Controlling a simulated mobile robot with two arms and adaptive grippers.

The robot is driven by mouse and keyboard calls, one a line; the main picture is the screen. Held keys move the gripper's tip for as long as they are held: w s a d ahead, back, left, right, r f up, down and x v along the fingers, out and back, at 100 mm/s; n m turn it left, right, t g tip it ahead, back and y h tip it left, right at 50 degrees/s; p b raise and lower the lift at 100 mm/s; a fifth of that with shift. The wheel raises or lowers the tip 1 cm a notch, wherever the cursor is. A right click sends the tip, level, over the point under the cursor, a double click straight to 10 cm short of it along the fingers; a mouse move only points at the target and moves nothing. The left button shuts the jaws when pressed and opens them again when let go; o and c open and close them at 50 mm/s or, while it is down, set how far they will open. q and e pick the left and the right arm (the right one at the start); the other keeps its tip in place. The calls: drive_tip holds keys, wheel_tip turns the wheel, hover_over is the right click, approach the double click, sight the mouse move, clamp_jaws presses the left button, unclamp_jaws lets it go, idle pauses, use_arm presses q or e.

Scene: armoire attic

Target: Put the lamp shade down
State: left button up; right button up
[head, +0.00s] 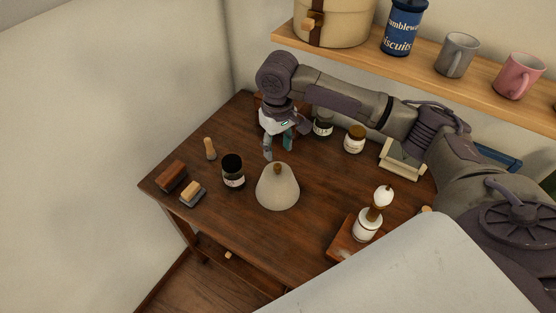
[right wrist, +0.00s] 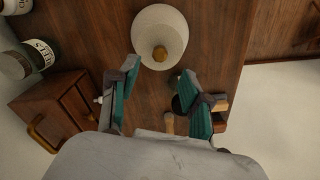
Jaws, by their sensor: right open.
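The lamp shade (head: 278,188) is a cream cone with a brass knob on top. It stands upright on the wooden table (head: 300,240), and its knob end faces the camera in the right wrist view (right wrist: 160,36). My right gripper (head: 278,154) is open and empty, just behind and above the shade in the head view. In the right wrist view its two teal-padded fingers (right wrist: 158,84) are spread wide, with the shade beyond their tips and apart from them. A white lamp base (head: 366,226) stands on a wooden block at the right. My left gripper is not seen.
A dark jar (head: 233,170), a small wooden-handled tool (head: 209,148) and two brushes (head: 172,177) are left of the shade. Jars (head: 354,139) and a small wooden cabinet (right wrist: 58,108) stand at the back. A shelf (head: 420,66) with mugs overhangs the rear.

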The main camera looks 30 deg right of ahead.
wheel_tip(320, 180, up, 4)
drive_tip(key=shift+f, duration=0.15)
idle(0.6)
